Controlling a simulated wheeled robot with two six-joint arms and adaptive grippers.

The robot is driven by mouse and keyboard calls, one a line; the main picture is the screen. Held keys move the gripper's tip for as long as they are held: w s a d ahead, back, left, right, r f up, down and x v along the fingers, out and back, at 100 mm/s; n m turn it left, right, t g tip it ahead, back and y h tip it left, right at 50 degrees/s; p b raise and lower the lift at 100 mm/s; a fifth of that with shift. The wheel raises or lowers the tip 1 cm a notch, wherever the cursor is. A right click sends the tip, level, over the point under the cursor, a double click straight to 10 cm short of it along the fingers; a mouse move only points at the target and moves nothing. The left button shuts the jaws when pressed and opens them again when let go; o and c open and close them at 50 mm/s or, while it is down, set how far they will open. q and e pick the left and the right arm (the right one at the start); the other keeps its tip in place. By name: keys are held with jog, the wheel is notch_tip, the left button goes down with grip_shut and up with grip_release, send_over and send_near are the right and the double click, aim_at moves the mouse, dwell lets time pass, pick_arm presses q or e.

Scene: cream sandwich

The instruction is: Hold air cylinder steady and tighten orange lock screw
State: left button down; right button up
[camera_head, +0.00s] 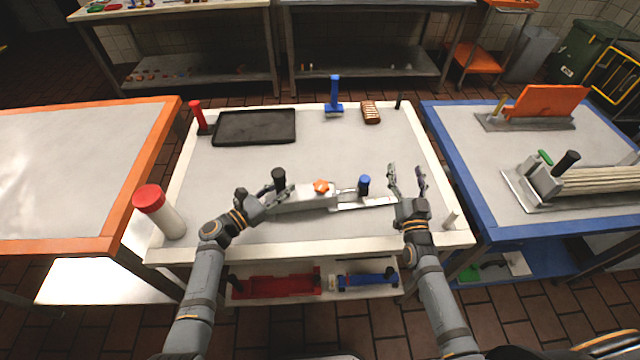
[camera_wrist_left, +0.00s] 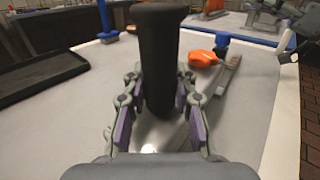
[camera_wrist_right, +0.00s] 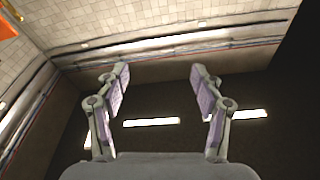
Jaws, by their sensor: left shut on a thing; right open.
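The grey air cylinder (camera_head: 300,197) lies on the middle table, with a black upright handle at its left end and a blue-topped knob (camera_head: 364,184) at its right. The orange lock screw (camera_head: 321,186) sits on top near its middle; it also shows in the left wrist view (camera_wrist_left: 203,58). My left gripper (camera_head: 262,196) is at the cylinder's left end, shut on the black handle (camera_wrist_left: 157,62), which stands between its fingers in the left wrist view. My right gripper (camera_head: 407,182) is open and empty, right of the cylinder and fingers pointing up; the right wrist view shows only wall and darkness between its fingers.
A black tray (camera_head: 254,127), a red handle (camera_head: 199,116), a blue-handled tool (camera_head: 334,98) and a brown ribbed block (camera_head: 371,112) are at the back. A red-capped white bottle (camera_head: 160,211) stands front left. The blue-edged table (camera_head: 480,224) adjoins the right.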

jog(key=a+r+n+t+y, duration=0.1)
jog(key=a+n+y, duration=0.1)
jog(key=n, duration=0.5)
jog(key=a+r+n+y, duration=0.1)
jog(key=n+y, duration=0.2)
jog(key=n, duration=0.4)
jog(key=n+g+y, duration=1)
jog(key=n, duration=2.5)
send_near(328, 189)
jog(key=shift+w+a+f, duration=0.1)
jog(key=shift+w+a, duration=0.15)
jog(key=shift+a, duration=0.05)
jog(key=x, duration=1.2)
